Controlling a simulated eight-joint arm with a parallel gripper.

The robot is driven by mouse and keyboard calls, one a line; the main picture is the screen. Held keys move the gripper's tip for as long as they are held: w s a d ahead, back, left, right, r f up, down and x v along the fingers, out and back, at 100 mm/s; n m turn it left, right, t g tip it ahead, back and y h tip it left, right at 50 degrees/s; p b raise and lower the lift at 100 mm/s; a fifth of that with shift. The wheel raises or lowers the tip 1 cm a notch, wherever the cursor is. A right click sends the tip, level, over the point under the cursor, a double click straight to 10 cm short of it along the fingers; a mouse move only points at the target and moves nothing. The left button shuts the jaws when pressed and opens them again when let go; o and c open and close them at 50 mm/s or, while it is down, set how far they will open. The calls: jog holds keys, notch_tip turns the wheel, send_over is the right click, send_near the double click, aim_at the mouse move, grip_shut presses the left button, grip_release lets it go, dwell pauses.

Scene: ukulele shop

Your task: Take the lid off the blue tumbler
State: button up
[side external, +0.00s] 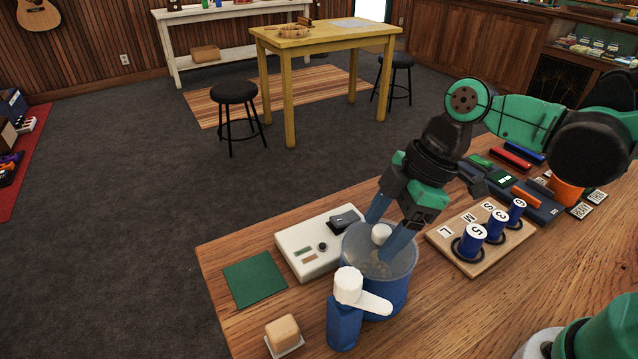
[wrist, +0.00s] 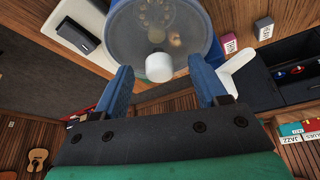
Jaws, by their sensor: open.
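The blue tumbler (side external: 372,292) stands upright on the wooden counter. Its lid (side external: 352,246) looks pale and see-through and sits on the rim, with a white knob (side external: 381,234) in its middle. In the wrist view the tumbler's lid (wrist: 130,22) fills the top, and the knob (wrist: 158,67) shows between my fingers. My gripper (side external: 379,239) is open and tilted down over the lid. Its two blue fingers are on either side of the knob, with a gap on both sides in the wrist view (wrist: 160,66). Small round shapes show through the lid.
A blue bottle with a white spout (side external: 345,318) stands close in front of the tumbler. A white box (side external: 307,254) is close behind it. A wooden board with blue spools (side external: 474,241) lies to the right. A green mat (side external: 254,278) and a small block (side external: 283,331) lie left.

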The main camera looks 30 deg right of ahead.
jog(key=shift+a+f, duration=0.15)
jog(key=shift+f, duration=0.25)
grip_shut()
jog(key=shift+r, duration=0.15)
